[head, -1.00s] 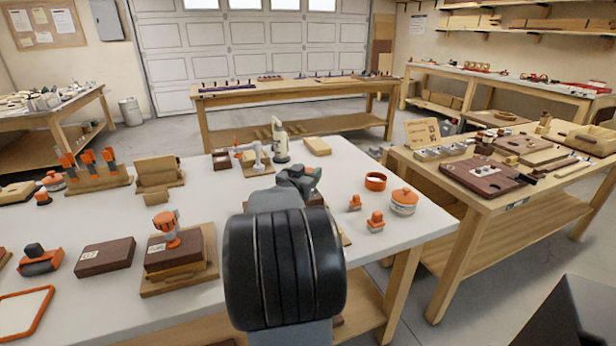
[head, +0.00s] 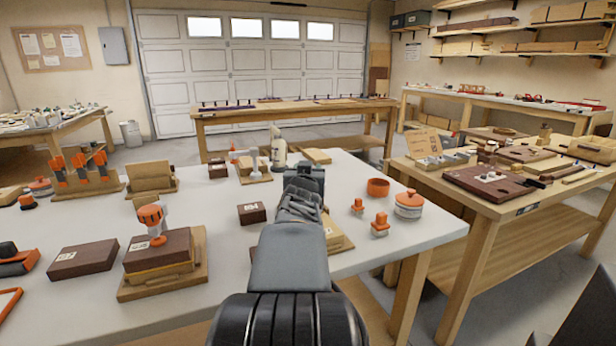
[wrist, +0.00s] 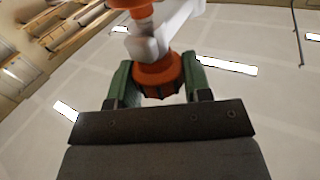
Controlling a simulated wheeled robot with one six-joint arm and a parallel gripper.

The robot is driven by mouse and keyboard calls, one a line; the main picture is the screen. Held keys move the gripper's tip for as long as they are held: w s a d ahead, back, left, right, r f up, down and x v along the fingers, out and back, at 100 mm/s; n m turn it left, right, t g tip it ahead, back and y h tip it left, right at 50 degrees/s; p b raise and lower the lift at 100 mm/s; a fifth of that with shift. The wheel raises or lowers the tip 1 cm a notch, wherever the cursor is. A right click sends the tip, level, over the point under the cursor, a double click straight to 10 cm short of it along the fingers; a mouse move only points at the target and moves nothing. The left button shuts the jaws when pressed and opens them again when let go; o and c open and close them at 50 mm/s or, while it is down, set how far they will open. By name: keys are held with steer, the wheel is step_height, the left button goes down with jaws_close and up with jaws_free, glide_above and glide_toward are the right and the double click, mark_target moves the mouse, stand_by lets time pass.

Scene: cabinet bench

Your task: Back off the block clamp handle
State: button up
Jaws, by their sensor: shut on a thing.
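My gripper (wrist: 158,76) has green fingers on both sides of an orange ribbed knob (wrist: 160,82), the clamp handle, and is shut on it. A white clamp arm (wrist: 165,28) joins the knob from above right, with another orange part (wrist: 130,3) at the top edge. In the head view my gripper (head: 304,172) is at the far end of my arm, over the middle of the white bench. My arm hides the held handle there. A wooden base with a labelled block (head: 334,237) shows partly behind my arm.
On the white bench (head: 90,300), an orange-topped clamp (head: 152,222) stands on stacked blocks at left. A dark block (head: 252,213) lies left of my arm. Orange knobs (head: 380,225) and a lidded pot (head: 408,204) stand to its right. A white clamp (head: 254,162) stands behind.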

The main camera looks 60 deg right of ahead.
steer(key=o, duration=0.9)
steer(key=shift+o, duration=0.2)
